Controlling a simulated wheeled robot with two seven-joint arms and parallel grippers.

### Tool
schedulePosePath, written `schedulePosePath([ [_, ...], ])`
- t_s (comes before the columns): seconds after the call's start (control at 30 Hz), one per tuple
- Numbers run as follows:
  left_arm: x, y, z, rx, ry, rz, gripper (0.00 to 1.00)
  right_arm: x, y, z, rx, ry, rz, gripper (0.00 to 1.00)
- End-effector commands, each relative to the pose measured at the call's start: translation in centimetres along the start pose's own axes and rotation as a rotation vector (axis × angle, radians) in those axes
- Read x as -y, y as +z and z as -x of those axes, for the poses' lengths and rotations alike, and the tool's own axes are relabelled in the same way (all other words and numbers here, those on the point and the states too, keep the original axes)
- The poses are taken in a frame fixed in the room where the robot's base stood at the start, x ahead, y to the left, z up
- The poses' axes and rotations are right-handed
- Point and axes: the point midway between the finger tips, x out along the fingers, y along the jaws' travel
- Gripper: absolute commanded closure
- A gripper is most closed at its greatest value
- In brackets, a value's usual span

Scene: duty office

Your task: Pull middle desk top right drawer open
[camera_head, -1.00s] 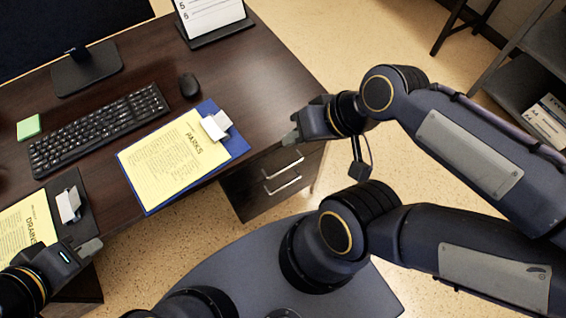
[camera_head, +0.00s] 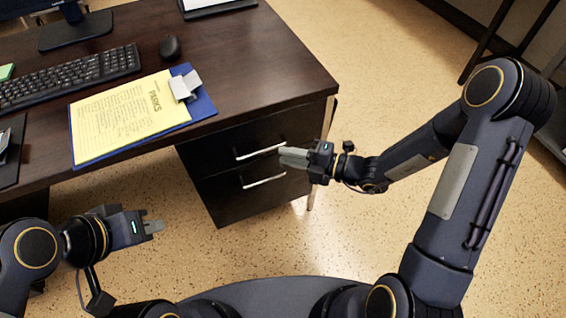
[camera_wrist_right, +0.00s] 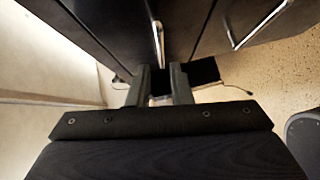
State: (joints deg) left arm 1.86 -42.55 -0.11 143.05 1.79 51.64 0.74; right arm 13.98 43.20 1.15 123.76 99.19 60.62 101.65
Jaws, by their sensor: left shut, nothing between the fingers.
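The middle desk (camera_head: 270,85) has a dark drawer unit under its right end. Its top drawer (camera_head: 222,150) looks shut and carries a silver bar handle (camera_head: 258,151). My right gripper (camera_head: 285,156) is at the right end of this handle. In the right wrist view, its fingers (camera_wrist_right: 161,78) are apart, with the handle (camera_wrist_right: 158,42) lined up with the gap between them. I cannot tell whether they touch it. My left gripper (camera_head: 156,227) is shut and empty, over the floor in front of the desk.
A lower drawer with a similar handle (camera_head: 263,181) sits below; that handle also shows in the right wrist view (camera_wrist_right: 262,24). A clipboard with yellow paper (camera_head: 120,122), a keyboard (camera_head: 70,78) and a mouse (camera_head: 170,46) lie on the desk.

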Motion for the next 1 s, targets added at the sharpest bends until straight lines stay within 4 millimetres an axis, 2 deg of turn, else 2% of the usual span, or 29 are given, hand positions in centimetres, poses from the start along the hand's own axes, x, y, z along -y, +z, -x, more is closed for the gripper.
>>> schedulePosePath([
  [0.5, 0.8, 0.8, -1.6, -0.001, 0.0, 0.0, 1.0, 0.3, 0.1, -6.9, 0.002, 0.002, -0.015, 0.81],
  [0.67, 0.8, 0.9, -1.7, 0.0, 0.0, 0.0, 1.0, 0.2, 0.1, -7.8, 0.004, 0.001, -0.016, 0.81],
  [0.9, 0.8, 0.8, -1.7, 0.0, 0.0, 0.0, 1.0, 0.1, 0.1, -7.8, 0.005, 0.001, -0.016, 0.81],
  [1.0, 0.8, 0.8, -1.7, 0.0, 0.0, 0.0, 1.0, 0.1, 0.1, -7.8, 0.005, 0.001, -0.016, 0.94],
])
